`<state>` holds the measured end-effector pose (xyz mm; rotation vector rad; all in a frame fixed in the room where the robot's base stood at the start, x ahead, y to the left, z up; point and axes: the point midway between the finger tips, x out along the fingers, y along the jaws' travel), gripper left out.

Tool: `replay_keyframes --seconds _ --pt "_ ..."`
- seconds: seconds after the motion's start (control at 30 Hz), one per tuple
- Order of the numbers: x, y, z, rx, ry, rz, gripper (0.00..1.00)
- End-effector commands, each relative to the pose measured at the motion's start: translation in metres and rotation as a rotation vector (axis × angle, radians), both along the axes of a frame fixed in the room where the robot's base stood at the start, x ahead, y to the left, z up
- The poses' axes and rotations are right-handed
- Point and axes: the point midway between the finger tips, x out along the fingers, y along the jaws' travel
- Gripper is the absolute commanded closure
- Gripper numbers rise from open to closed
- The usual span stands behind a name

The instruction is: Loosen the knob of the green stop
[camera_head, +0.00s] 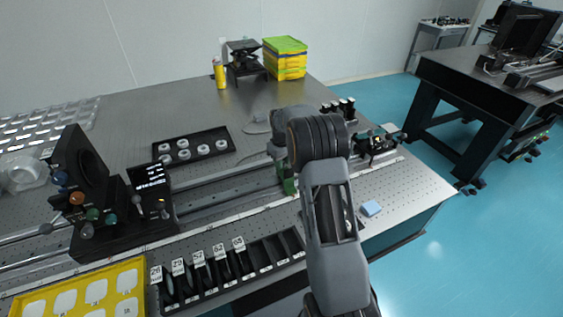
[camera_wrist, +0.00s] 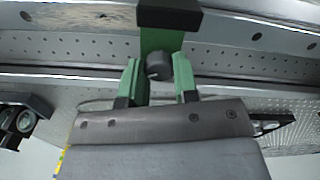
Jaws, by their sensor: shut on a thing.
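The green stop (camera_head: 288,187) sits on the rail in the head view, partly hidden by my arm. In the wrist view its green body (camera_wrist: 163,40) shows below a black block. Its dark round knob (camera_wrist: 157,66) faces my gripper (camera_wrist: 160,70). The green-tipped fingers stand on either side of the knob, and my gripper is shut on it. The exact contact at the fingertips is hard to see. In the head view the fingers are hidden by my arm.
The long rail (camera_head: 225,192) crosses the table. A black mount with knobs (camera_head: 115,205) stands on it at left, and other optics (camera_head: 375,140) at right. A slotted holder (camera_head: 225,272) lies in front, with a yellow tray (camera_head: 85,290) beside it. A black tray (camera_head: 193,147) lies behind.

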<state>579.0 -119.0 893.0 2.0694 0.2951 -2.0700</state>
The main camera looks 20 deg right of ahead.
Motion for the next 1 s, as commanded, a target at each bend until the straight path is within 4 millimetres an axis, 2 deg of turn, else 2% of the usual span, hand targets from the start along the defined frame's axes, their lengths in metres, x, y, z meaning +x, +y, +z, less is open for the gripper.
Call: replay_keyframes --seconds 1.0 --pt "0.0 -0.002 0.0007 0.0 -0.002 -0.963 0.96"
